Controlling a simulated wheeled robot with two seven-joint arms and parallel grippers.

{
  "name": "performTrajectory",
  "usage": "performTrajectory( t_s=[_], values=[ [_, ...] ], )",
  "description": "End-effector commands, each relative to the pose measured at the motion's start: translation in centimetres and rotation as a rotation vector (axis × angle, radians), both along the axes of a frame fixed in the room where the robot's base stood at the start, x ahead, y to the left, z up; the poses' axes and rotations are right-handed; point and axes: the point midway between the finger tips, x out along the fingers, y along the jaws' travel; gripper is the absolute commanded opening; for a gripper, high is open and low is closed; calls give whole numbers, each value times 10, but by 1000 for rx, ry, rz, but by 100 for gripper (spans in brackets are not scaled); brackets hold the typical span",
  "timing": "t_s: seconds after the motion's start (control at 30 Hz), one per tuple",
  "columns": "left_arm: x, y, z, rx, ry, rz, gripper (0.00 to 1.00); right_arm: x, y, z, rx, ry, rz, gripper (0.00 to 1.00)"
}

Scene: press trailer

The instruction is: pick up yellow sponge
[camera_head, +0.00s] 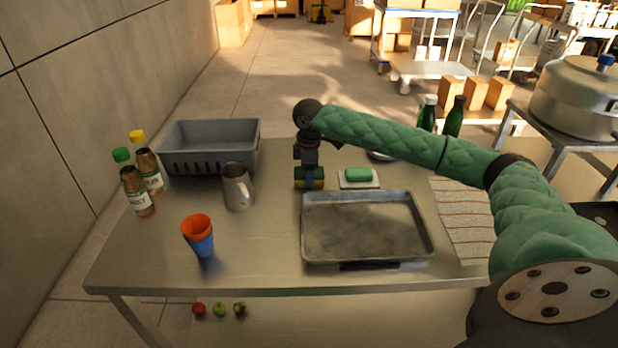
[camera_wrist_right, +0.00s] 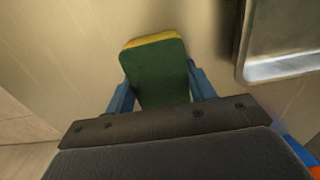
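The yellow sponge (camera_head: 316,180), with a green face, is at the back middle of the metal table. In the right wrist view the sponge (camera_wrist_right: 154,72) shows its green face and a yellow edge. My right gripper (camera_head: 309,168) points down over it. In the right wrist view the blue fingers of my right gripper (camera_wrist_right: 157,85) lie against both sides of the sponge, with no clear gap at the tips. I cannot tell whether the sponge touches the table. My left gripper is not in view.
A metal tray (camera_head: 366,228) and a green block on a white dish (camera_head: 371,183) are close on the right. A metal jug (camera_head: 237,187), stacked cups (camera_head: 199,238), a grey crate (camera_head: 196,165) and two bottles (camera_head: 137,190) stand on the left.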

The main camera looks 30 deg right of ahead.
Motion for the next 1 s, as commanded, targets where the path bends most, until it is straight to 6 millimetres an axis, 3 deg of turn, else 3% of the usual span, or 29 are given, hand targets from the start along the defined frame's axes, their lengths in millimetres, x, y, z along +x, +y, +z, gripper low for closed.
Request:
performTrajectory(
  t_s=[0.07, 0.53, 0.8, 1.0],
  values=[
    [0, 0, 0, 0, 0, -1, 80, 0, 0, 0, 0, 0, 0, 33],
    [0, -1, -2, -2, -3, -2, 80, 0, 0, 5, 0, -1, 0, 33],
    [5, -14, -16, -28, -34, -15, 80, 0, -1, 42, 0, -2, 1, 33],
    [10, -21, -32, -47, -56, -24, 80, -29, -27, 62, -3, -1, -2, 33]
  ],
)
